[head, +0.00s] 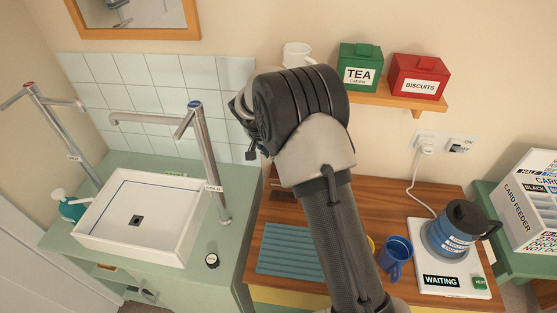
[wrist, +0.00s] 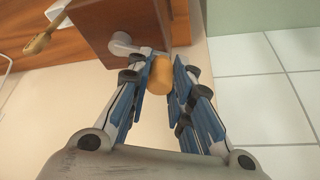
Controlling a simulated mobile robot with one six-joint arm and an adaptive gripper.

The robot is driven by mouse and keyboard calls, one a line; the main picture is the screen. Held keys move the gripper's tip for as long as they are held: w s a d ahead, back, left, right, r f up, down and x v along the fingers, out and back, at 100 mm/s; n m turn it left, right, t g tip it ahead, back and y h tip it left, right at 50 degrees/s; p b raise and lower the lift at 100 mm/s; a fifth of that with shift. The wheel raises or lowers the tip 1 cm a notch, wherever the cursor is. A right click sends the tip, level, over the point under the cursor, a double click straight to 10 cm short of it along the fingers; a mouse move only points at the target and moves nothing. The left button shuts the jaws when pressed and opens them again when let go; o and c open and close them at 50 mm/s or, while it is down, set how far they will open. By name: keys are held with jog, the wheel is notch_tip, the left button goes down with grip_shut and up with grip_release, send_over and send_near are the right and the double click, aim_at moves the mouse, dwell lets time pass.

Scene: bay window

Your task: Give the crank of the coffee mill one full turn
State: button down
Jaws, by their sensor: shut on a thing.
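The coffee mill (wrist: 97,22) shows in the wrist view as a brown wooden box at the top. Its grey metal crank (wrist: 124,46) runs from a round hub on the box to an orange-tan wooden knob (wrist: 160,77). My gripper (wrist: 161,72) is shut on the knob, with one blue-padded finger on each side of it. In the head view my arm covers most of the mill. The crank and my fingertips cannot be made out there.
A wooden shelf carries a green tea tin (head: 360,68) and a red biscuits tin (head: 419,77). A blue mug (head: 396,258) and a kettle (head: 452,230) on a white base stand right of my arm. A white sink (head: 137,218) with tall taps is at left.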

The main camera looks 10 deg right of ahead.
jog(key=shift+w+d+f+m+b, duration=0.1)
jog(key=shift+w+d+m+b, duration=0.15)
jog(key=shift+m, duration=0.25)
jog(key=shift+m+g, duration=0.3)
jog(key=shift+h, duration=0.3)
jog(key=shift+w+d+m, duration=0.2)
jog(key=shift+d+m, duration=0.1)
jog(key=shift+m, duration=0.5)
jog(key=c, duration=1.4)
grip_release()
